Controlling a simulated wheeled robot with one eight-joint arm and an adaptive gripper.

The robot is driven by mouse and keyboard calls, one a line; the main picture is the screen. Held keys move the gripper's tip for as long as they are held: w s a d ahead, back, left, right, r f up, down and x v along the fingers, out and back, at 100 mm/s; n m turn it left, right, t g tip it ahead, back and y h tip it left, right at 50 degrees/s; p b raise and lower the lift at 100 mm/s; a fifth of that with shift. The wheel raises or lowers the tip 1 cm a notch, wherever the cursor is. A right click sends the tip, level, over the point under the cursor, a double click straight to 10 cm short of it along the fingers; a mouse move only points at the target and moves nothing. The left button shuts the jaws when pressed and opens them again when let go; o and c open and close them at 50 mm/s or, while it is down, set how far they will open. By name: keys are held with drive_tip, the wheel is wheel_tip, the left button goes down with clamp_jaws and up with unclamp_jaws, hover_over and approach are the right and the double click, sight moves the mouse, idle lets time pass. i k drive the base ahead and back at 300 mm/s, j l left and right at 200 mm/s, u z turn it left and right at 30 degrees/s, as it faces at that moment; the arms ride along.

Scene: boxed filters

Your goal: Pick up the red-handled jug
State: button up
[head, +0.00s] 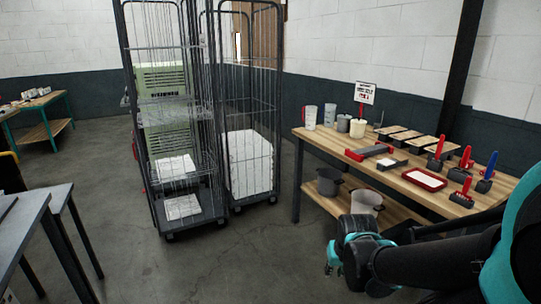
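A pale jug (311,119) with a red handle on its left side stands upright at the far left end of the wooden table (336,141). A second pale jug (330,115) stands just right of it, with a small gap. My gripper (331,262) is low in front of the table, below the tabletop and well away from the jug. Its black and teal fingers are small and partly hidden by its own body, so their opening is unclear. I see nothing held in it.
A grey cup (344,123) and a cream pot (358,128) stand right of the jugs. Pots sit on the lower shelf (349,197). Wire cage trolleys (248,95) stand left, with bare floor between.

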sight(310, 113)
drive_tip(key=i+u, duration=0.25)
drive_tip(key=i, duration=0.35)
drive_tip(key=i+u, duration=0.25)
drive_tip(key=i, duration=0.35)
drive_tip(key=i+l+u, duration=0.25)
drive_tip(key=i, duration=0.3)
